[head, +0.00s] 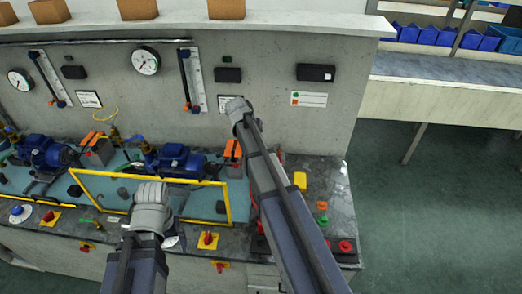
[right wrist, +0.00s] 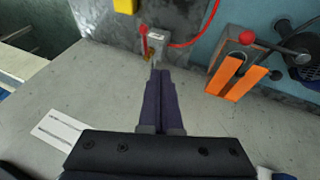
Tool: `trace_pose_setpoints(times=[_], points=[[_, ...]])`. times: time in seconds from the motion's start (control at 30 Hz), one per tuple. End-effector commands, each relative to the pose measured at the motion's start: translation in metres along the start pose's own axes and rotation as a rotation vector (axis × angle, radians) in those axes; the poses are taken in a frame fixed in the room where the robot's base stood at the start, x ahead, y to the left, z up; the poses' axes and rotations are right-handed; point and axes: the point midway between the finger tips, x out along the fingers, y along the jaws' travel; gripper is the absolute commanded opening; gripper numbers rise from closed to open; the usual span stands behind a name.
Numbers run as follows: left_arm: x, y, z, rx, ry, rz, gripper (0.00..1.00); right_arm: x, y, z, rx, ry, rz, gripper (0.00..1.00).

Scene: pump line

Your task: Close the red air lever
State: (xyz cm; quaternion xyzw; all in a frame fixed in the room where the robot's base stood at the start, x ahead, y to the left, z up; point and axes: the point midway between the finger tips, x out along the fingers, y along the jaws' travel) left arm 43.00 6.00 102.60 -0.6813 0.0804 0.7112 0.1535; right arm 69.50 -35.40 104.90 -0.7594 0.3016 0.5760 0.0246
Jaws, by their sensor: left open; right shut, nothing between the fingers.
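The red air lever (right wrist: 144,42) shows in the right wrist view, upright in the picture beside a small grey metal valve body (right wrist: 158,48) with a red hose. In the head view my right arm mostly hides this spot. My right gripper (right wrist: 158,74) is shut and empty; its fingertips appear just below the valve body in the wrist picture. I cannot tell whether they touch it. In the head view the right fingers are hidden behind the arm. My left gripper (head: 154,192) is open at the front of the yellow frame, away from the lever.
An orange block with a red ball knob (right wrist: 247,38) stands beside the hose. Blue pumps (head: 174,162) sit behind the yellow frame (head: 229,205). The grey wall is close behind.

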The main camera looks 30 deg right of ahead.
Motion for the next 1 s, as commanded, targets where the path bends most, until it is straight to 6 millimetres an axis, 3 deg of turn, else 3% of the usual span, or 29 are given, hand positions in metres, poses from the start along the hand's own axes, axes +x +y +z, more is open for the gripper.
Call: trace_pose_setpoints(times=[0.27, 0.83, 1.0], points=[[0.018, 0.002, -0.001, 0.0, 0.0, 0.0, 0.95, 0.019, -0.002, 0.001, 0.0, 0.0, 0.0, 0.0], [0.095, 0.009, -0.006, -0.002, 0.0, 0.0, 0.95, 0.106, -0.003, 0.002, 0.0, -0.001, -0.001, 0.0], [0.105, 0.01, -0.006, -0.002, 0.0, 0.0, 0.95, 0.121, 0.013, 0.006, 0.0, -0.001, -0.001, 0.0]])
